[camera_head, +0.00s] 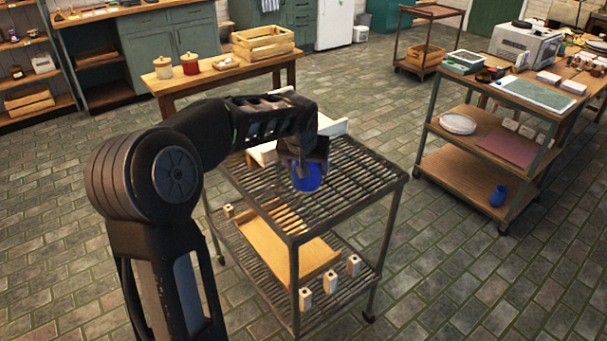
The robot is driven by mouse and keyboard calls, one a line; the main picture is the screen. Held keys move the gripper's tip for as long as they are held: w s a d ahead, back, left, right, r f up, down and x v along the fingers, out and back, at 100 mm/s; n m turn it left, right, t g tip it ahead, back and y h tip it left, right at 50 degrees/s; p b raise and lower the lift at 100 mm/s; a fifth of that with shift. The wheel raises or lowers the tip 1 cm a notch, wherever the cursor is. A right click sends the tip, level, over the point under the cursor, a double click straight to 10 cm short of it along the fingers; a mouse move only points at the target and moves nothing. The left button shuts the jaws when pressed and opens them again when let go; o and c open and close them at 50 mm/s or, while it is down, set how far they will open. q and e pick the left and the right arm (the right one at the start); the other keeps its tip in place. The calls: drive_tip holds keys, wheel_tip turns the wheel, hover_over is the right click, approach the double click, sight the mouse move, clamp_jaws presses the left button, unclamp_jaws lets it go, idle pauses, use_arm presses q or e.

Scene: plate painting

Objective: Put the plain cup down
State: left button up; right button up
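A plain blue cup (308,178) is at the end of my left arm, over the top of the dark slatted metal cart (352,188). My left gripper (304,162) points down and is closed around the cup's upper part, hiding its rim. Whether the cup's base touches the slats or hangs just above them is hard to tell. My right gripper is not in view.
A pale boxy object (328,127) lies behind the gripper on the cart top. The cart's lower shelf holds a wooden tray (285,240) and small wooden blocks. The cart top's right side is clear.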

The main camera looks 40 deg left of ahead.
sight(307, 179)
use_arm(q)
drive_tip(key=shift+f, duration=0.4)
drive_tip(key=shift+f, duration=1.85)
drive_tip(key=shift+f, duration=0.2)
drive_tip(key=o, duration=1.7)
drive_tip(key=shift+c, duration=0.2)
drive_tip(key=shift+r, duration=0.1)
drive_tip(key=shift+r, duration=0.2)
drive_tip(key=v, duration=1.1)
drive_tip(key=shift+s+r+b, duration=0.2)
drive_tip(key=shift+r+b, duration=0.15)
